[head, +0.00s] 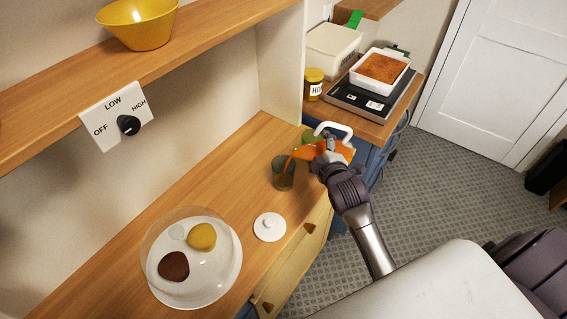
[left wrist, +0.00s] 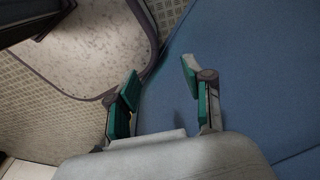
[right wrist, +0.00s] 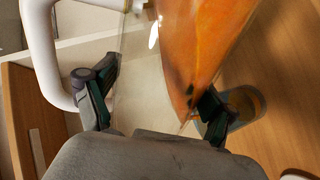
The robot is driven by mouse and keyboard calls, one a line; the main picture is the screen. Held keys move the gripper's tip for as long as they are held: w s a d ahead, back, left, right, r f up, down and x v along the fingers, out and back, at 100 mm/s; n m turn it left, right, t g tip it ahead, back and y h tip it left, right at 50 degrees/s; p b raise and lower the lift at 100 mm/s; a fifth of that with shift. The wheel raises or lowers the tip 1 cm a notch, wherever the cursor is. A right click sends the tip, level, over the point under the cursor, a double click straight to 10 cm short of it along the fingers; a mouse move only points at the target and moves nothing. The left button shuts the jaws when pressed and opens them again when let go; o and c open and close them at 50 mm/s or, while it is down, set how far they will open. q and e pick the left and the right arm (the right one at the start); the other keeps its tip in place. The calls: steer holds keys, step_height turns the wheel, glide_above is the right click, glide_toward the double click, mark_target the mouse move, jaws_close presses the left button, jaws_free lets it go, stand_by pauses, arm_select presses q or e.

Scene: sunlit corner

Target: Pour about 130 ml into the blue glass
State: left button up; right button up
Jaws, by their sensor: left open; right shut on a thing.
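The blue glass (head: 283,178) stands upright on the wooden counter, with orange-brown liquid low inside. My right gripper (head: 328,160) is shut on a clear jug with a white handle (head: 336,127) and orange liquid (head: 309,151). The jug is tilted left, and a thin orange stream runs from it into the glass. In the right wrist view, the jug's orange liquid (right wrist: 195,45) fills the upper middle, and the glass (right wrist: 245,103) is partly hidden behind a finger. My left gripper (left wrist: 160,80) is open and empty in its wrist view, away from the counter.
A white lid (head: 269,228) lies on the counter in front of the glass. A clear dome (head: 155,225) covers a plate with food at the lower left. A scale (head: 355,101) with a baking dish (head: 381,74) and a honey jar (head: 313,85) stand at the back right.

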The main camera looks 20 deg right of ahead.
steer(key=shift+a+r+n+h, duration=0.15)
steer(key=shift+r+n+h, duration=0.15)
steer(key=shift+r+n, duration=0.15)
stand_by(1.2)
steer(key=shift+w+a, duration=0.1)
stand_by(0.3)
steer(key=shift+f, duration=0.15)
steer(key=f+m, duration=0.1)
steer(key=d+f+m+y+b, duration=0.1)
steer(key=f+m, duration=0.1)
steer(key=shift+t, duration=0.3)
steer(key=shift+r+m, duration=0.1)
steer(key=shift+m, duration=0.15)
steer(key=shift+d+f+m+t+y+b, duration=0.1)
steer(key=shift+f+m+t+y+b, duration=0.2)
steer(key=shift+f+m+y+b, duration=0.15)
stand_by(0.9)
